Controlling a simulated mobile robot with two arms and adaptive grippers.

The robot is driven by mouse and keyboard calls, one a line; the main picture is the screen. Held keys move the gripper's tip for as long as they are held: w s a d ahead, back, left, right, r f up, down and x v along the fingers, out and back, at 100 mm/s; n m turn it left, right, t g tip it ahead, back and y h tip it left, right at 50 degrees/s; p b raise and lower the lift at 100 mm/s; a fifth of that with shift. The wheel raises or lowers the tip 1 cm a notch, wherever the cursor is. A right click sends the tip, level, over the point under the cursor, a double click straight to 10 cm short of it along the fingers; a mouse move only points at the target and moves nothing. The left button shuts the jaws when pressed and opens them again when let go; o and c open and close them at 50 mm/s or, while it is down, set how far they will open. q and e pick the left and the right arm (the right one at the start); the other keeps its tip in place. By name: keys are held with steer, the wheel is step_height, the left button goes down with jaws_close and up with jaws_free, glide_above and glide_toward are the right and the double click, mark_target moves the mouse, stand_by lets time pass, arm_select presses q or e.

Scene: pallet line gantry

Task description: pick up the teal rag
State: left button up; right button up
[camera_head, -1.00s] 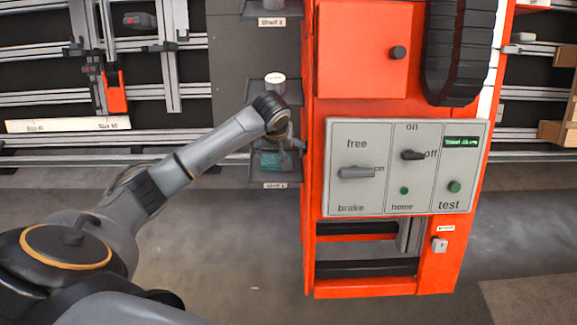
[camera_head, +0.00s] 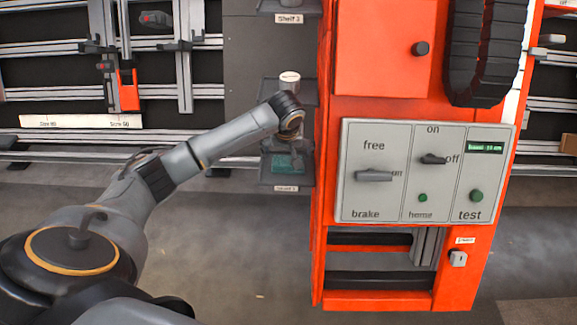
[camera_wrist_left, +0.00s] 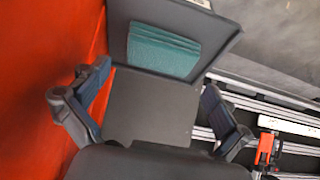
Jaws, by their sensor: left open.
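The teal rag (camera_head: 287,162) lies flat on the lowest dark shelf (camera_head: 283,181) beside the orange cabinet. In the left wrist view the rag (camera_wrist_left: 163,50) is a folded, ribbed teal piece near the far edge of the shelf (camera_wrist_left: 208,75). My left gripper (camera_head: 284,146) is above the rag in the head view, with my wrist partly hiding it. In the left wrist view the two fingers of my left gripper (camera_wrist_left: 158,103) are spread wide, with nothing between them. The rag is beyond the fingertips and apart from them. My right gripper is not in view.
The orange cabinet (camera_head: 385,272) with its grey switch panel (camera_head: 385,199) stands close on the right of the shelves. A middle shelf (camera_head: 306,88) holds a white-topped can (camera_head: 289,79) just above my wrist. Rails (camera_head: 60,92) run along the back left.

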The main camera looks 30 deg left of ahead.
mark_target(288, 162)
arm_select(q)
steer(key=b+x, duration=0.1)
steer(key=x, duration=0.2)
steer(key=shift+s+d+f, duration=0.1)
steer(key=shift+s+f, duration=0.05)
steer(key=shift+f, duration=0.15)
steer(key=shift+w+f, duration=0.25)
steer(key=shift+f, duration=0.3)
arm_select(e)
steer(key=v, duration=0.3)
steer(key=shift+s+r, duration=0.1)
arm_select(q)
steer(key=shift+c, duration=0.4)
steer(key=c, duration=0.6)
steer(key=shift+r, duration=0.2)
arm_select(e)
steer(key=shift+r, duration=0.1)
